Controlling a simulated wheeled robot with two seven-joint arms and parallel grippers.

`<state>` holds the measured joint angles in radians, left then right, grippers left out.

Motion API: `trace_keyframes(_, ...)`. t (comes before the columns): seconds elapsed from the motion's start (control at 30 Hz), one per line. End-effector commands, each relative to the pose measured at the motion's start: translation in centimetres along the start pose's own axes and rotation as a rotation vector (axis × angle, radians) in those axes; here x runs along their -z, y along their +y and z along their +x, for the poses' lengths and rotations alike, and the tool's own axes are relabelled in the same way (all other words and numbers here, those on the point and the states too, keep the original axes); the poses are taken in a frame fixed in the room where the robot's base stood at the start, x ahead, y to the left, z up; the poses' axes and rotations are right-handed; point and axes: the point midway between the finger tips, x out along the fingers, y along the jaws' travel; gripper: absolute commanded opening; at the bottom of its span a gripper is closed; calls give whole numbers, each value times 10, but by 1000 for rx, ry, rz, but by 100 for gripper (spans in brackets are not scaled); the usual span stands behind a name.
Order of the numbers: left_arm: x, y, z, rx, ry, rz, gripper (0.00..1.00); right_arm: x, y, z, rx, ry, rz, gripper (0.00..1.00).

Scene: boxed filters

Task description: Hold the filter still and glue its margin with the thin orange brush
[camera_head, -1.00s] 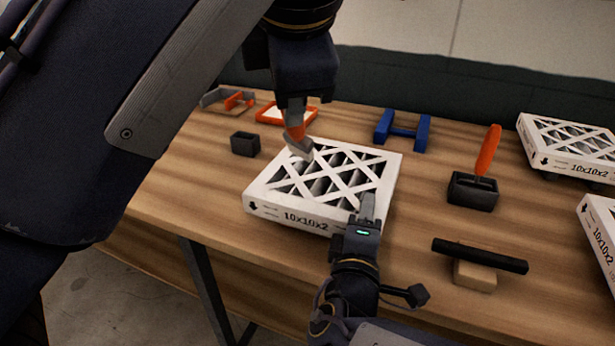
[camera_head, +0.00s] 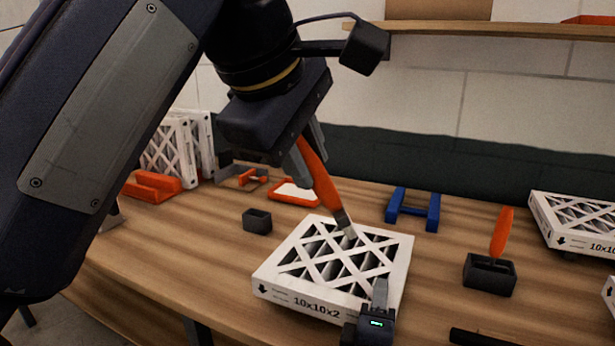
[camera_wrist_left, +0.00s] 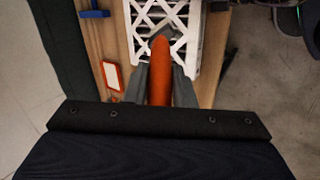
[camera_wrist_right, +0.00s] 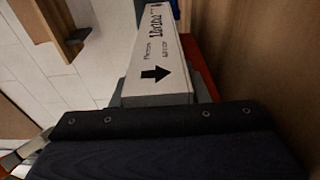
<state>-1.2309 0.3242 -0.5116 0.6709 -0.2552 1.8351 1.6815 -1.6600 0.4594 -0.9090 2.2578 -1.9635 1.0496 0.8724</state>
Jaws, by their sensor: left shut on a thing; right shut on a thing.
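The white boxed filter (camera_head: 290,292) marked 10x10x2 lies flat on the table, its lattice face up. My left gripper (camera_head: 308,152) is shut on the thin orange brush (camera_head: 322,182), which tilts with its bristles down over the far part of the lattice; I cannot tell whether they touch. The brush handle also shows in the left wrist view (camera_wrist_left: 160,72). My right gripper (camera_head: 378,300) is shut on the filter's near right edge. In the right wrist view the filter's printed side (camera_wrist_right: 150,60) fills the space between the fingers.
A small empty dark holder (camera_head: 257,221) stands left of the filter. A wider orange brush (camera_head: 502,232) stands in a dark holder (camera_head: 490,275) at right. A blue stand (camera_head: 412,210) and an orange-rimmed tray (camera_head: 294,193) are behind. Another filter (camera_head: 575,222) is at far right.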

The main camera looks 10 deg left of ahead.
Motion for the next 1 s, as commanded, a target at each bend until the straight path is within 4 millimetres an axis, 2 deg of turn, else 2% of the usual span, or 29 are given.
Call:
trace_keyframes(0.2,1,1,-5,-4,-69,126,0,0,0,0,1,0,0,16)
trace_keyframes(0.63,0,-22,29,-3,-70,129,0,0,0,0,1,0,0,16)
trace_keyframes(1.0,0,-24,34,-5,-69,128,0,0,0,0,1,0,0,16)
